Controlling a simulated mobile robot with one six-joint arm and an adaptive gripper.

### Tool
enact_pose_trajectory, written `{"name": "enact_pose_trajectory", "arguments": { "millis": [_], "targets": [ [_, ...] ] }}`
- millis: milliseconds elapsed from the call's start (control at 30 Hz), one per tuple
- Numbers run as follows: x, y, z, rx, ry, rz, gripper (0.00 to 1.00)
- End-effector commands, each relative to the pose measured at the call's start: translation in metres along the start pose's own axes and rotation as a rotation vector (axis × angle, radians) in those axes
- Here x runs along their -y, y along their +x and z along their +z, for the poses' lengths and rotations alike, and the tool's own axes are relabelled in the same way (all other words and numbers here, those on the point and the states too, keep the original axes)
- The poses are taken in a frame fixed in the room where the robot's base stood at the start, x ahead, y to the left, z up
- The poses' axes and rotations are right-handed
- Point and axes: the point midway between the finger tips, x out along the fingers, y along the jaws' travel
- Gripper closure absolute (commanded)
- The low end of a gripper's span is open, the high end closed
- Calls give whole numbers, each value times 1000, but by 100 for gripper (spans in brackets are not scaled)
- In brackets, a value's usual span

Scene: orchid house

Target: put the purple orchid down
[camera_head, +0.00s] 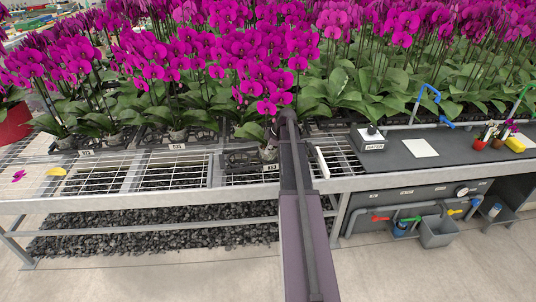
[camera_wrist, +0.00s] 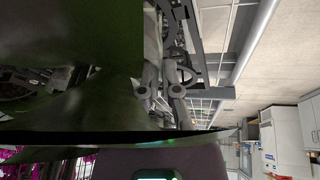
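A purple orchid (camera_head: 266,92) with a pale pot (camera_head: 269,153) stands upright at the front of the bench, just left of my arm, in the head view. Its pot is at a dark tray (camera_head: 240,160) labelled K53; I cannot tell whether it rests in it. My arm reaches up to the bench beside the orchid, and my gripper is hidden there. In the wrist view, large dark green leaves (camera_wrist: 70,60) cover the left side. Part of my gripper (camera_wrist: 160,91) shows beside them. Its fingertips and any hold on the pot are hidden.
Many purple orchids crowd the bench behind. A dark work surface with a white card (camera_head: 420,148) and a labelled dispenser (camera_head: 371,138) is further right.

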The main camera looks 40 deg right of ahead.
Motion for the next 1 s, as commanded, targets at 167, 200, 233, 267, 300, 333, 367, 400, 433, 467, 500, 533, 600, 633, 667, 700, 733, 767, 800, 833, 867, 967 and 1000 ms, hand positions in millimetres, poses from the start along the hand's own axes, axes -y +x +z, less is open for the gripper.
{"name": "enact_pose_trajectory", "arguments": {
  "millis": [167,200,233,267,300,333,367,400,433,467,500,533,600,633,667,700,733,767,800,833,867,967,1000],
  "targets": [
    [0,2,1,-1,0,1,100],
    [0,2,1,-1,0,1,100],
    [0,2,1,-1,0,1,100],
    [0,2,1,-1,0,1,100],
    [0,2,1,-1,0,1,100],
    [0,2,1,-1,0,1,100],
    [0,2,1,-1,0,1,100],
    [0,2,1,-1,0,1,100],
    [0,3,1,-1,0,1,100],
    [0,4,1,-1,0,1,100],
    [1,5,2,-1,0,1,100],
    [1,5,2,-1,0,1,100],
    [1,4,2,0,0,0,81],
    [1,4,2,0,0,0,72],
    [1,4,2,0,0,0,64],
    [1,4,2,0,0,0,57],
    [1,4,2,0,0,0,57],
    [1,4,2,0,0,0,57],
    [1,4,2,0,0,0,57],
    [1,4,2,0,0,0,57],
    [1,4,2,0,0,0,57],
    [1,4,2,0,0,0,57],
    [1,4,2,0,0,0,57]
  ]
}}
